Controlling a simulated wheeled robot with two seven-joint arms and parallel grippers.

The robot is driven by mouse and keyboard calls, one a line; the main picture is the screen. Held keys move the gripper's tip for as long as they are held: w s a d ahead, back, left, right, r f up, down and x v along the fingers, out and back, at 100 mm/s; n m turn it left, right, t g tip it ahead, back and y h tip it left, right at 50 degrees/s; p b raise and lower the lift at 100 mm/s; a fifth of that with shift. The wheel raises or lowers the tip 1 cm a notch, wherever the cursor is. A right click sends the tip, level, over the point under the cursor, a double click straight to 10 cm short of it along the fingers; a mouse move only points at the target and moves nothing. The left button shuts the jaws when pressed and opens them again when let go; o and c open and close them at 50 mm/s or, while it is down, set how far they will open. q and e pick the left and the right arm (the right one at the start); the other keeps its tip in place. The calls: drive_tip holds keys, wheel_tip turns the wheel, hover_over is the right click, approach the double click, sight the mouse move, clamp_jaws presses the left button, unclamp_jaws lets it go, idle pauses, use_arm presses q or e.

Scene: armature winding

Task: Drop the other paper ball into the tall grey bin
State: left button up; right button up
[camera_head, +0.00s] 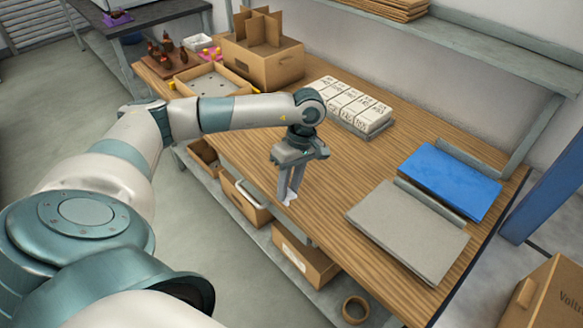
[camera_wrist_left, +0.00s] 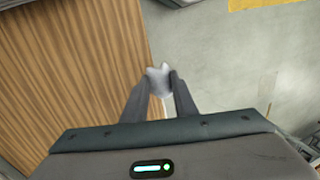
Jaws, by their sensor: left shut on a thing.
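My left gripper (camera_head: 288,197) points down over the front edge of the wooden workbench (camera_head: 330,185). It is shut on a small white crumpled paper ball (camera_head: 291,196), which mostly hides between the fingers in the head view. In the left wrist view the paper ball (camera_wrist_left: 160,79) sits between the two fingertips of my left gripper (camera_wrist_left: 160,86), with bench wood to the left and grey floor to the right. I cannot make out a tall grey bin in either view. My right gripper is not in view.
On the bench are a cardboard box with dividers (camera_head: 262,62), wrapped white blocks (camera_head: 352,104), a grey folder (camera_head: 408,228) and a blue folder (camera_head: 450,178). Cardboard boxes (camera_head: 305,258) stand on the lower shelf. Open floor (camera_head: 215,235) lies left of the bench.

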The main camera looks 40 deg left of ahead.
use_arm(q)
drive_tip(key=s+d+f+m+t+y, duration=0.1)
drive_tip(key=s+d+m, duration=0.3)
drive_tip(key=d+m, duration=0.4)
drive_tip(key=s+d+f+m+t+y, duration=0.1)
drive_tip(key=s+d+f+m, duration=0.1)
drive_tip(key=d+m, duration=0.5)
drive_tip(key=s+d, duration=0.1)
drive_tip(key=d, duration=0.1)
drive_tip(key=shift+s+d+m+t, duration=0.35)
drive_tip(key=shift+d+m+t, duration=0.05)
drive_tip(key=shift+f, duration=0.1)
